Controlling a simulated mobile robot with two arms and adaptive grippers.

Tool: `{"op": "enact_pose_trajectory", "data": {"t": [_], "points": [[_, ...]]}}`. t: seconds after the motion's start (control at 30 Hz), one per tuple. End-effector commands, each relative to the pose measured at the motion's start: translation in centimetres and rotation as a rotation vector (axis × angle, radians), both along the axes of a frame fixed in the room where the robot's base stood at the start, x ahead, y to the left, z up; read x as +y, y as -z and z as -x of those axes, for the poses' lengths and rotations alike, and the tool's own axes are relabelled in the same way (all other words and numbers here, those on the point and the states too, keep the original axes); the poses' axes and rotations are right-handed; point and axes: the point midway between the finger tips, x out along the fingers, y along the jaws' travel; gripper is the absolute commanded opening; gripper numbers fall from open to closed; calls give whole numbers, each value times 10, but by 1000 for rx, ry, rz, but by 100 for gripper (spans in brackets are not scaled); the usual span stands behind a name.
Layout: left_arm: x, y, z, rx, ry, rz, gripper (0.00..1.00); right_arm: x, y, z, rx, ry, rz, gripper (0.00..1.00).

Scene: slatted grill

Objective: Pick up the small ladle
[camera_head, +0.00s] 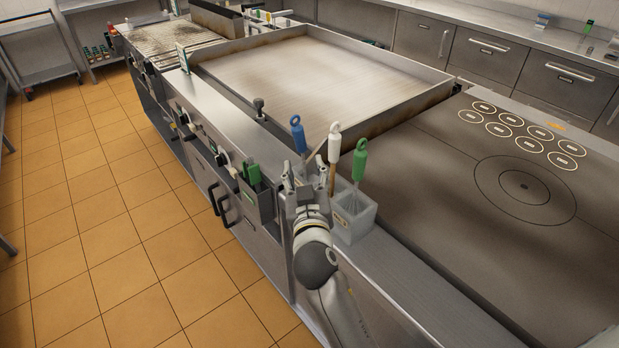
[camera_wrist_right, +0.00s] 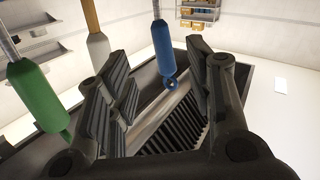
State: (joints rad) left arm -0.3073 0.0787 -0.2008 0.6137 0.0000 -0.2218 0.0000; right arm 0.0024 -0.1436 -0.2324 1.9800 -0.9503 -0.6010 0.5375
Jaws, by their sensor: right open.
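Tools with blue (camera_head: 298,135), white (camera_head: 334,145) and green (camera_head: 360,160) handles stand upright in a light grey bin (camera_head: 356,220) on the counter's front ledge. Their lower ends are hidden, so I cannot tell which is the small ladle. My right gripper (camera_head: 304,180) is open and empty at the bin's left side, below the handle tops. In the right wrist view, the blue handle (camera_wrist_right: 163,50) shows between the open fingers (camera_wrist_right: 160,95), apart from both. The white (camera_wrist_right: 98,50) and green (camera_wrist_right: 38,95) handles show left of the fingers. My left gripper is out of view.
A smaller dark holder (camera_head: 262,203) with green-handled tools hangs on the front panel left of my right gripper. The griddle (camera_head: 310,75) with raised walls lies behind the bin. A flat hot plate (camera_head: 525,185) extends to the right. The tiled floor (camera_head: 110,220) is clear.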

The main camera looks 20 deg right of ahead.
Motion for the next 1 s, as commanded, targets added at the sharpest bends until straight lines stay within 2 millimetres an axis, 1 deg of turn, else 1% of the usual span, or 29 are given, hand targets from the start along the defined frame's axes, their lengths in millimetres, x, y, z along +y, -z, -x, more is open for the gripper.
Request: {"op": "enact_pose_trajectory", "data": {"t": [0.03, 0.1, 0.3, 0.4, 0.53, 0.67, 0.83, 1.0], "points": [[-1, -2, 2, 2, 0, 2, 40, -2, -5, -4, -7, 4, 0, 48], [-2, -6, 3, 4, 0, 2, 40, -4, -7, -12, -10, 4, 2, 48], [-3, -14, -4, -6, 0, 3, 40, -11, -7, -40, -9, 4, 1, 48], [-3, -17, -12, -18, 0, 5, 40, -13, -6, -48, -8, 4, 1, 48], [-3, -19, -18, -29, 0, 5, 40, -15, -5, -53, -7, 3, 1, 48], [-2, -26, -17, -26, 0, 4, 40, -16, -9, -63, -7, 3, 3, 48], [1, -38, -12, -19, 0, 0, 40, -19, -11, -83, -6, 3, 3, 48], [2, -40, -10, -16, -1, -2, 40, -23, -8, -99, -6, 3, 2, 48]]}}
